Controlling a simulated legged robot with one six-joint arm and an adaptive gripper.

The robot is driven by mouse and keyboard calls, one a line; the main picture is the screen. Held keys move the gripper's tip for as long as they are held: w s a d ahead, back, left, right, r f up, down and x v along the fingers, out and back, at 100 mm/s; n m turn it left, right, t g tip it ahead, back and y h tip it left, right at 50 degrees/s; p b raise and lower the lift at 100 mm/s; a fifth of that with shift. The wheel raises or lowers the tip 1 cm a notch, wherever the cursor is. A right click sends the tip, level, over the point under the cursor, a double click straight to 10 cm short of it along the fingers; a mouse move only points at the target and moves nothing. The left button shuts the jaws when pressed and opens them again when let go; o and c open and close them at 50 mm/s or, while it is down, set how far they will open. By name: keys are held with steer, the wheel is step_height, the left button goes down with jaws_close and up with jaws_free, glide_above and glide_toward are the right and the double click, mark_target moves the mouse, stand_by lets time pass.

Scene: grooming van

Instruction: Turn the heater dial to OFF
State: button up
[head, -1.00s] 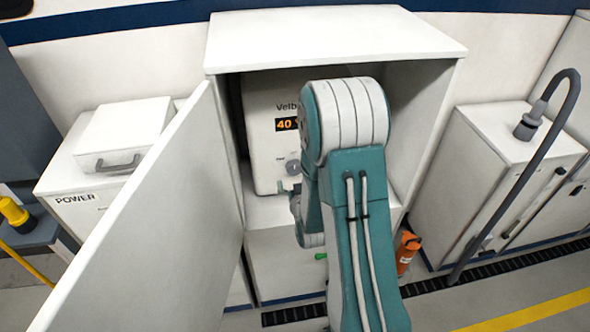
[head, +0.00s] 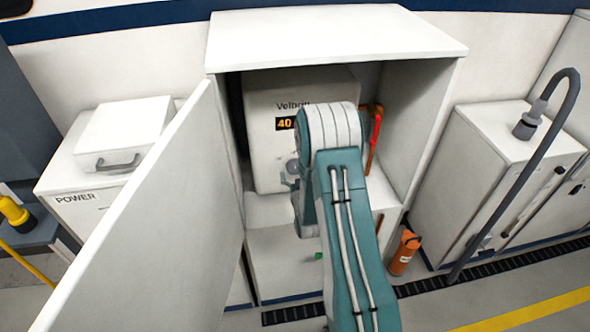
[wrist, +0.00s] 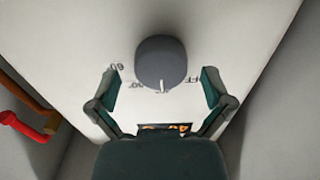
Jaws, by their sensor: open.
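The white heater (head: 265,95) stands inside the open cabinet, its orange display (head: 285,124) reading 40. Its grey round dial (wrist: 161,60) shows in the wrist view, its white pointer mark at the lower edge, between a label at lower left and another at right that seems to read OFF. In the head view the dial (head: 292,167) is small and partly covered by my arm. My gripper (wrist: 161,80) is open, one finger to each side of the dial's lower part.
The cabinet door (head: 150,220) stands open at left. A red-handled pipe (head: 375,130) runs right of the heater, inside the cabinet wall. An orange cylinder (head: 404,252) stands on the floor by the cabinet. A POWER box (head: 80,185) stands at left.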

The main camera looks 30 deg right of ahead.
steer(key=shift+x, duration=0.75)
steer(key=c, duration=1.1)
steer(key=shift+o, duration=0.3)
steer(key=shift+n, duration=0.4)
steer(key=n, duration=0.4)
steer(key=shift+w+r+n, duration=0.1)
steer(key=shift+n, duration=2.5)
steer(key=shift+a, duration=0.1)
